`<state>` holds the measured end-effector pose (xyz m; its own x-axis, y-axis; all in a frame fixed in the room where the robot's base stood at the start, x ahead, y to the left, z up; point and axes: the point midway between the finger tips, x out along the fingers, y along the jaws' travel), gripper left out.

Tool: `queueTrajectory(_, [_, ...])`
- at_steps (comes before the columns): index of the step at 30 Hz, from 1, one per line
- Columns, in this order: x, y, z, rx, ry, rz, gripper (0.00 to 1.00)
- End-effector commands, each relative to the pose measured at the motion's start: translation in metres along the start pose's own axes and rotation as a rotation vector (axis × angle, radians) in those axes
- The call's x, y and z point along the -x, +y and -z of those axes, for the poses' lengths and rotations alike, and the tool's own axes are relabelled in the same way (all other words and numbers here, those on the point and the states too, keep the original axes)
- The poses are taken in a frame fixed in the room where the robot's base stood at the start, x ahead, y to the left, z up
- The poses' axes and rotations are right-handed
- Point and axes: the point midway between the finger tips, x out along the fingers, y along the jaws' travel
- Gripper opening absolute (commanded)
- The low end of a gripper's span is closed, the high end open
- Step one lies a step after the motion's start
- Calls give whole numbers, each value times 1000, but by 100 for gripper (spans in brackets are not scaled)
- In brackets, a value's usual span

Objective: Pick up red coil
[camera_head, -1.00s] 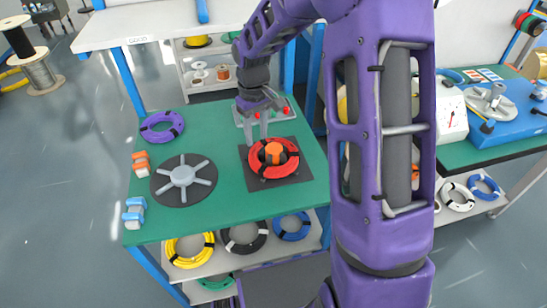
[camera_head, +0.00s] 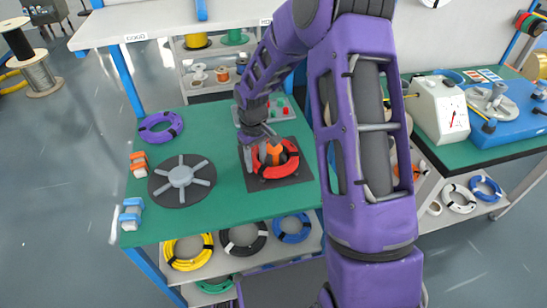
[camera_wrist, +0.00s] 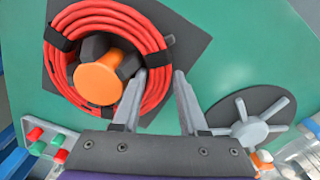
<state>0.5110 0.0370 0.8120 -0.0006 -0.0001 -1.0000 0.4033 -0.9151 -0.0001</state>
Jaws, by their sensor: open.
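The red coil (camera_head: 288,167) lies flat on a dark square mat (camera_head: 302,172) on the green table, around an orange-topped post. In the wrist view the red coil (camera_wrist: 158,62) has black ties and circles the orange-topped post (camera_wrist: 100,82). I cannot tell whether a finger touches the coil.
A grey spoked disc (camera_head: 182,177) sits to the left on the table, with a purple coil (camera_head: 161,127) behind it. A button panel (camera_head: 280,108) stands behind the mat.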

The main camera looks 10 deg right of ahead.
Motion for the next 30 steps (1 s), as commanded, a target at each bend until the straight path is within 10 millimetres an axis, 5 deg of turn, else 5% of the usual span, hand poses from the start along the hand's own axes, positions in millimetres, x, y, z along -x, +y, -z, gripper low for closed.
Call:
queueTrajectory(3, [1,0,0,0,0,0,39])
queueTrajectory(10, [1,0,0,0,0,0,0])
queueTrajectory(23, [4,0,1,0,2,-1,0])
queueTrajectory(30, [41,1,1,0,6,-3,0])
